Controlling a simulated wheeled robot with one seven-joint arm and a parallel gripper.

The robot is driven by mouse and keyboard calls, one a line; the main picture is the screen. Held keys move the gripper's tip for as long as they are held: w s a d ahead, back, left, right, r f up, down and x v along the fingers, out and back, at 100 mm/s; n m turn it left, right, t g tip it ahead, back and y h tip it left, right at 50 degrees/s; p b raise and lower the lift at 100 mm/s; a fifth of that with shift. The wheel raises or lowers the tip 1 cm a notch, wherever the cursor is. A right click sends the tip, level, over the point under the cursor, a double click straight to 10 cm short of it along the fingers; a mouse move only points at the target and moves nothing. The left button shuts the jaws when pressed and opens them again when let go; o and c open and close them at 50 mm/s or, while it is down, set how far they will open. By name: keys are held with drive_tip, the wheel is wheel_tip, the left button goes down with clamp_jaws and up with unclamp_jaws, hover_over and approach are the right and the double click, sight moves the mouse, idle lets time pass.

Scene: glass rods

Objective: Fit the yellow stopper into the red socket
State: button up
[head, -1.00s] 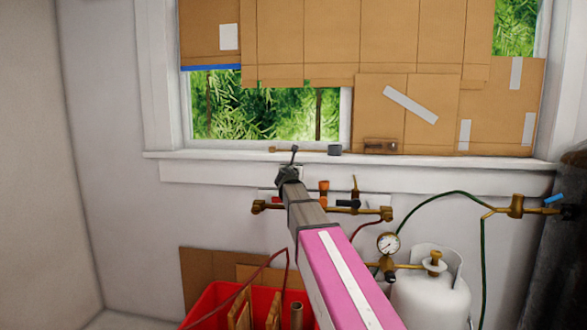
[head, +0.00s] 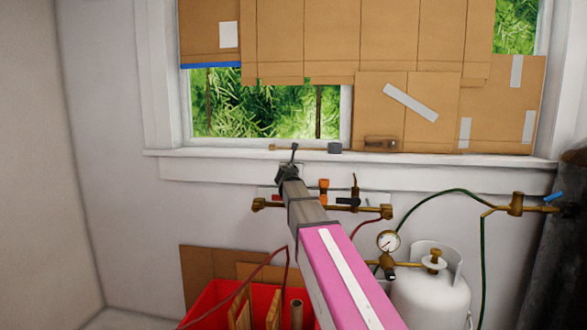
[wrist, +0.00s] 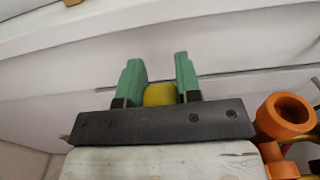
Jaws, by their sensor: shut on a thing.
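The yellow stopper (wrist: 160,94) sits between the two green fingers of my gripper (wrist: 157,62) in the wrist view, and the fingers are shut on it. Only part of the stopper shows above the dark bar. In the head view my gripper (head: 290,165) is at the far end of my pink and grey arm, in front of the wall just below the window sill. The stopper cannot be made out there. I cannot make out a red socket for certain in either view.
A brass pipe (head: 359,210) with an orange-topped valve (head: 323,186) runs right of my gripper. An orange ring-shaped part (wrist: 289,114) is close at right in the wrist view. A gauge (head: 388,242), white tank (head: 432,300) and red crate (head: 215,300) are below.

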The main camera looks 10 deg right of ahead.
drive_tip(key=shift+f, duration=0.6)
drive_tip(key=o, duration=0.6)
drive_tip(key=v, duration=1.1)
idle(0.7)
